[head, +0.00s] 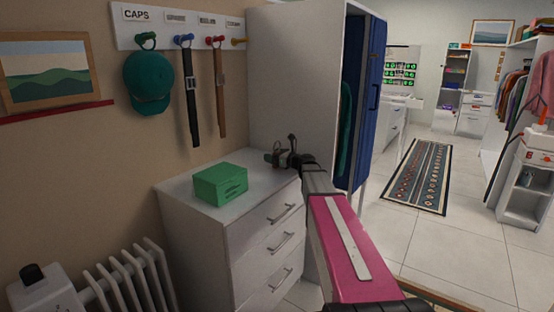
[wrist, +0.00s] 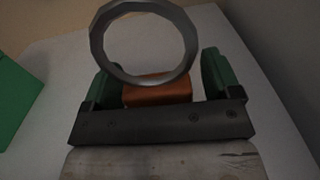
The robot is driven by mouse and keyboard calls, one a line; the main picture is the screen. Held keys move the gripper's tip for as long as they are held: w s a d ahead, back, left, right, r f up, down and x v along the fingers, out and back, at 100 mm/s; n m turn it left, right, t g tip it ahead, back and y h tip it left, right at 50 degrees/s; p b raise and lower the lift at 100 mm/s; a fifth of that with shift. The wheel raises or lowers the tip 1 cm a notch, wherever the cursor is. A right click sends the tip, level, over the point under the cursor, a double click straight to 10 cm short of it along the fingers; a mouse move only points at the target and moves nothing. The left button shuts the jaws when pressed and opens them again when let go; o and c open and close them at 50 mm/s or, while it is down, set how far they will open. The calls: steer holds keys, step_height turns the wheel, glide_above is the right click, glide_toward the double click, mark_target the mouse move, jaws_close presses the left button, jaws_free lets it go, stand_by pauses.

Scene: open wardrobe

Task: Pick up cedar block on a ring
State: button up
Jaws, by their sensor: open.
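The cedar block (wrist: 158,91) is a small orange-brown block, seen in the wrist view between the two green finger pads of my gripper (wrist: 157,84). Its grey metal ring (wrist: 101,45) stands up above it and partly covers it. My gripper is open, with one pad on each side of the block; I cannot tell whether either pad touches it. In the head view my gripper (head: 281,158) is low over the back right of the white dresser top (head: 180,187). A small ring shape shows there, but the block cannot be made out.
A green box (head: 220,184) sits on the dresser, left of my gripper. The white wardrobe side (head: 290,75) rises right behind the gripper. A cap (head: 148,84) and belts (head: 190,100) hang on the wall above. The dresser top's front is clear.

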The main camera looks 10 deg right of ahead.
steer(key=c, duration=1)
steer(key=shift+r, duration=0.15)
steer(key=shift+r, duration=0.65)
step_height(320, 180, up, 3)
steer(key=shift+f, duration=0.2)
steer(key=s+a+r, duration=0.2)
steer(key=a, duration=0.1)
steer(key=s+a+r, duration=0.2)
steer(key=a, duration=0.1)
steer(key=s+a+r, duration=0.2)
steer(key=a+r, duration=0.1)
steer(key=shift+s+a, duration=0.3)
steer(key=shift+a, duration=0.05)
